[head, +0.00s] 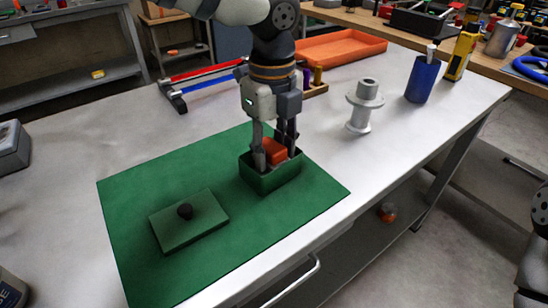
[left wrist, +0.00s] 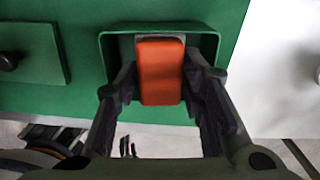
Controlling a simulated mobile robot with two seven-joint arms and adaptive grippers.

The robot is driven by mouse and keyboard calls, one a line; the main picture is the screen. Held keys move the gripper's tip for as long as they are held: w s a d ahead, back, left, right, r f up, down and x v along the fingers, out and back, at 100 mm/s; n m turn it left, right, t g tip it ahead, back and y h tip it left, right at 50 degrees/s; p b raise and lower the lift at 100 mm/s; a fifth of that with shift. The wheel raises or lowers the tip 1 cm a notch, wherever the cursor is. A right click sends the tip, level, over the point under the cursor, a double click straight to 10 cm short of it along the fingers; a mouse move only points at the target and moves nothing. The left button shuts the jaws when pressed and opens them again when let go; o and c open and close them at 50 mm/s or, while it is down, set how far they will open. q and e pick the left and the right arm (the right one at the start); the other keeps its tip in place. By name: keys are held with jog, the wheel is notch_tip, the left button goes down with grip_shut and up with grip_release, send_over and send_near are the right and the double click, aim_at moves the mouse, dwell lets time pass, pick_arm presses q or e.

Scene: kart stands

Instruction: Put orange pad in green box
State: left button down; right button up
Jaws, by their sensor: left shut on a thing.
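The orange pad (head: 274,151) is held between the fingers of my left gripper (head: 276,160), at the mouth of the green box (head: 271,182). The left wrist view shows the pad (left wrist: 160,71) between the two fingertips (left wrist: 160,85), with the box rim (left wrist: 206,42) around its far end. The pad's lower part is hidden by the box's front wall in the head view. I cannot tell if it touches the box floor. The box stands open on a green mat (head: 128,200). A flat green lid (head: 205,217) with a black knob lies on the mat to the left.
A grey spool (head: 360,115) and a blue cup (head: 421,80) stand to the right on the table. Red and blue bars (head: 205,80) lie behind the mat. An orange tray (head: 340,48) is at the back.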

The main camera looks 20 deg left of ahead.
aim_at(273, 147)
pick_arm(q)
notch_tip(273, 147, down, 3)
jog(key=shift+r, duration=0.3)
jog(key=c, duration=1.3)
grip_release()
jog(key=shift+c, duration=0.2)
notch_tip(273, 147, up, 12)
jog(key=shift+r+p, duration=0.1)
jog(key=shift+p, duration=0.25)
